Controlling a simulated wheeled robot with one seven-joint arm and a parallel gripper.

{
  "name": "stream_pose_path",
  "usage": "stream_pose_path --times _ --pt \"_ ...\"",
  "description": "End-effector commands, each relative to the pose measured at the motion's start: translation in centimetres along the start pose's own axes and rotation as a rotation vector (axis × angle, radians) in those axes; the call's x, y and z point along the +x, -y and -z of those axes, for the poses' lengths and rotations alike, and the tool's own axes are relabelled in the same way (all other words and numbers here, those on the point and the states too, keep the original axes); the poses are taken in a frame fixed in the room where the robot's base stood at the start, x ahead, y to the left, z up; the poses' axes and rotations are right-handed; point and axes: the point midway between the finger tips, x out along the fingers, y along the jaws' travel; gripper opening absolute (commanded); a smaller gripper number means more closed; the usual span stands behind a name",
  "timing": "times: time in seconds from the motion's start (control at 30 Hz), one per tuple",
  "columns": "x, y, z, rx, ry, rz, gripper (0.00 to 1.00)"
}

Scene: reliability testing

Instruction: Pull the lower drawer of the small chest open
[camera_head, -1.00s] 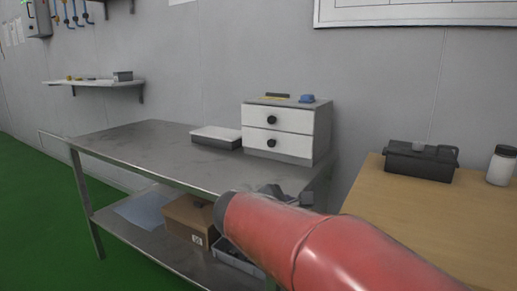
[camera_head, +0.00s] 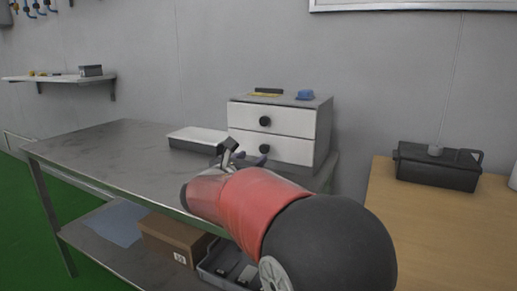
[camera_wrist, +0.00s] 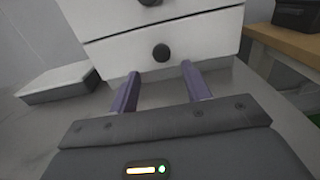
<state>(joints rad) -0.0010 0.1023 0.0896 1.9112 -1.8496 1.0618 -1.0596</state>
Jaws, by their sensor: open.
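The small chest (camera_head: 322,130) has a grey body and two white drawers, each with a round black knob, and stands on the metal table. Both drawers look shut. The lower drawer (camera_head: 295,151) has its knob (camera_head: 264,149) at its middle; the knob also shows in the wrist view (camera_wrist: 161,53). My gripper (camera_head: 246,157) is in front of the chest. In the wrist view its two purple fingers (camera_wrist: 158,73) are apart, with nothing between them, and the lower knob appears just beyond and between their tips. Contact with the knob does not show.
A flat box with a white top (camera_head: 198,137) lies left of the chest. A blue item (camera_head: 305,95) and a dark item (camera_head: 268,91) lie on top of the chest. A wooden table (camera_head: 390,233) with a black toolbox (camera_head: 438,166) is at right.

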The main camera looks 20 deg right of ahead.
Motion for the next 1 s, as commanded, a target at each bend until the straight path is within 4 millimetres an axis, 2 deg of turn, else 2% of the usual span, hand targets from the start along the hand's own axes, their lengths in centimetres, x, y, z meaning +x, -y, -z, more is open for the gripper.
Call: stream_pose_path --times 0.2,0.4,0.77,1.0 --pt "3.8 0.1 0.0 0.000 -0.001 0.005 0.48" --pt "6.0 0.1 0.0 0.001 -0.001 0.003 0.48" --pt "6.6 0.1 0.0 0.002 -0.001 0.002 0.48" --pt "6.6 0.1 0.0 0.002 -0.001 0.002 0.17"
